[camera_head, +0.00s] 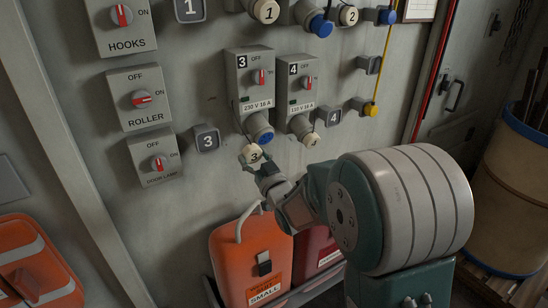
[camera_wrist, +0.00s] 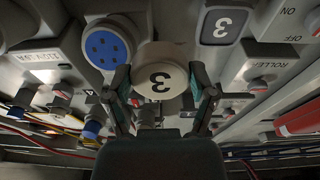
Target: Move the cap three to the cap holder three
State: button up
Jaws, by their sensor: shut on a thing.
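Cap three (camera_head: 251,153) is round and cream with a black 3. My gripper (camera_head: 258,169) is shut on it, just below socket three (camera_head: 261,131). In the wrist view cap three (camera_wrist: 160,82) sits between my two fingers (camera_wrist: 161,88), its 3 upside down. The blue socket face (camera_wrist: 108,48) is uncovered beside it, to the left. Cap holder three (camera_head: 206,138) is a dark grey square plate marked 3 on the wall, left of the cap. In the wrist view cap holder three (camera_wrist: 221,25) is up and to the right, apart from the cap.
Socket box four (camera_head: 295,86), with its cap (camera_head: 311,140) hanging low, is right of box three (camera_head: 247,82). Switch boxes (camera_head: 141,98) line the wall at left. An orange canister (camera_head: 250,262) stands below my gripper. The wall between socket and holder three looks clear.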

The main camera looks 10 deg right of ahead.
jog(key=g, duration=0.2)
send_near(208, 142)
jog(key=shift+x, duration=3)
jog(key=shift+w+a+f, duration=0.1)
jog(key=shift+w, duration=0.1)
jog(key=shift+w+a, duration=0.1)
jog(key=shift+w, duration=0.4)
jog(key=o, duration=1.2)
jog(key=shift+o, duration=0.2)
